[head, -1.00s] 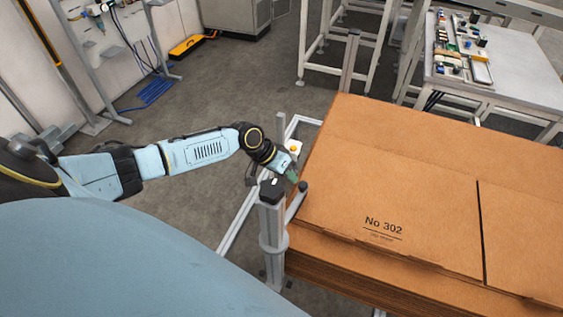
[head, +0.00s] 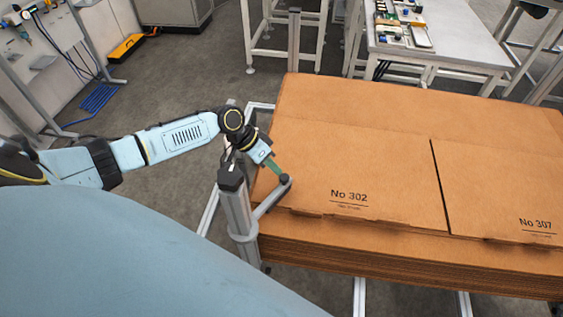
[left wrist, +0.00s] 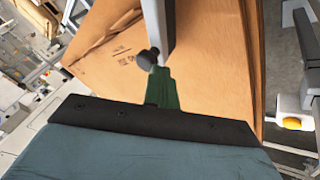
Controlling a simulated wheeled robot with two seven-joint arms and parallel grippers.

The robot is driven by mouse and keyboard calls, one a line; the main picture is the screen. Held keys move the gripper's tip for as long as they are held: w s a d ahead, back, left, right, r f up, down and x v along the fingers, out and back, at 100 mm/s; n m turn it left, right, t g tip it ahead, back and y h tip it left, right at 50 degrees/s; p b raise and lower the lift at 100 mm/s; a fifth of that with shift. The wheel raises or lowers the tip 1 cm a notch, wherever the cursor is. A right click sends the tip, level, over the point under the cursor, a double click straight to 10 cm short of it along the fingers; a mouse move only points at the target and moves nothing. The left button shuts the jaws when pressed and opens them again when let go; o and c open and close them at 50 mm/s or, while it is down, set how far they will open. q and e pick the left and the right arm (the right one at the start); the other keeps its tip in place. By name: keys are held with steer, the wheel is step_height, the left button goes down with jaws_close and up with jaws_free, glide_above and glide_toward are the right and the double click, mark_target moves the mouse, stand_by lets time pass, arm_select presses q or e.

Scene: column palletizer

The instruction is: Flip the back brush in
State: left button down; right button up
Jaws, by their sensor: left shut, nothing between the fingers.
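A grey post (head: 236,205) stands at the near left corner of the cardboard stack. From it a short grey arm with a dark rounded end, which looks like the back brush (head: 271,197), reaches up and right over the stack's front left edge. My left gripper (head: 277,174), with green fingers, is shut and empty just behind the dark end. In the left wrist view the green fingers (left wrist: 162,88) are together, right at the dark end (left wrist: 148,58); I cannot tell if they touch it. My right gripper is not in view.
A tall stack of flat cardboard (head: 375,170), marked No 302 and No 307, fills the right side. A second post (head: 294,42) stands behind it. A white table (head: 450,50) with small parts is at the back right. Grey floor (head: 180,80) is open at the left.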

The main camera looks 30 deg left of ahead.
arm_select(q)
steer(key=s+a+r+b, duration=0.1)
steer(key=a+r, duration=0.8)
steer(key=shift+s+b, duration=0.2)
steer(key=shift+b, duration=0.2)
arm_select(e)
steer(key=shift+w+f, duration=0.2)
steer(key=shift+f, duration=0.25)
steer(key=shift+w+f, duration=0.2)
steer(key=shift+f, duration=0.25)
arm_select(q)
steer(key=shift+f, duration=0.15)
